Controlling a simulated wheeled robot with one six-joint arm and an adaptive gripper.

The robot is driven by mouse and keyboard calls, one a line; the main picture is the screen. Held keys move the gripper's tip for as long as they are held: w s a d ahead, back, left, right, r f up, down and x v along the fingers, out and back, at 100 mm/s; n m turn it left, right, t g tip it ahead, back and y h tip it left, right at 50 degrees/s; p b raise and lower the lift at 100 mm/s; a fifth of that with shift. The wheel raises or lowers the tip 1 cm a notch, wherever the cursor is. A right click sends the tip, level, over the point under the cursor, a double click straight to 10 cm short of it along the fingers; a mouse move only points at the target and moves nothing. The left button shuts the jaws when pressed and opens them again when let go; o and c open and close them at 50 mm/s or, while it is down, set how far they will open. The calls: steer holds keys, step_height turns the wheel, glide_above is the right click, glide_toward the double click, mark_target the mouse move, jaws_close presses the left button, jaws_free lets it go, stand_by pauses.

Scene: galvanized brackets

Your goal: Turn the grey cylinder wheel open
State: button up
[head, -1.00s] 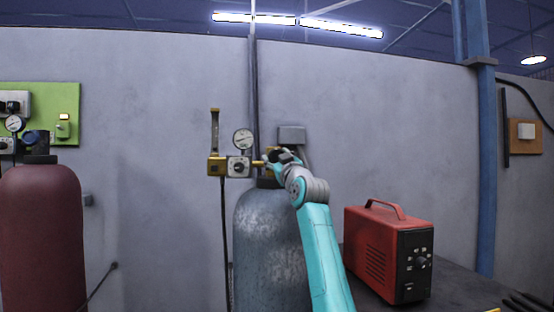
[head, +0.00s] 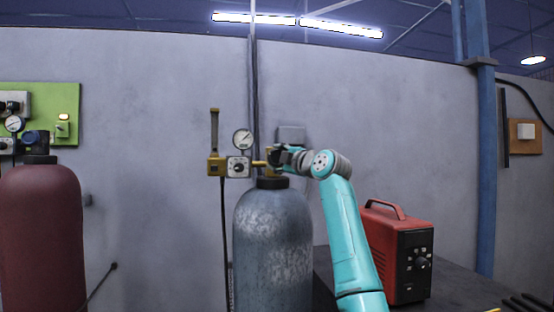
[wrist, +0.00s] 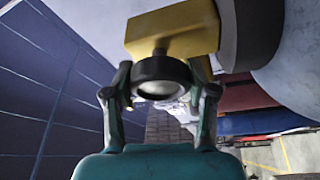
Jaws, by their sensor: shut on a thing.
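The grey cylinder (head: 272,235) stands upright in the middle of the head view, its speckled body below a dark collar. A brass valve block (wrist: 178,28) sits on top of it. The valve wheel (wrist: 160,80), a dark round knob with a paler face, sticks out of that block in the wrist view. My gripper (wrist: 161,72) has one finger on each side of the wheel and is shut on it. In the head view my gripper (head: 286,157) is at the valve from the right and mostly hides the wheel.
A gauge (head: 243,139) and brass regulator (head: 216,166) stick out left of the valve. A maroon cylinder (head: 42,235) stands at far left. A red machine (head: 390,255) sits on a dark table right of my arm. A grey wall box (head: 292,133) is behind.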

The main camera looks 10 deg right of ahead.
steer(key=n+g, duration=0.1)
steer(key=n, duration=0.4)
steer(key=shift+g+h, duration=0.4)
steer(key=n+h, duration=0.1)
steer(key=n, duration=0.1)
steer(key=n+g, duration=0.1)
steer(key=n, duration=0.1)
steer(key=shift+n+g+h, duration=0.3)
steer(key=shift+h, duration=0.1)
steer(key=o, duration=1.2)
steer(key=shift+c, duration=0.2)
steer(key=v, duration=1.2)
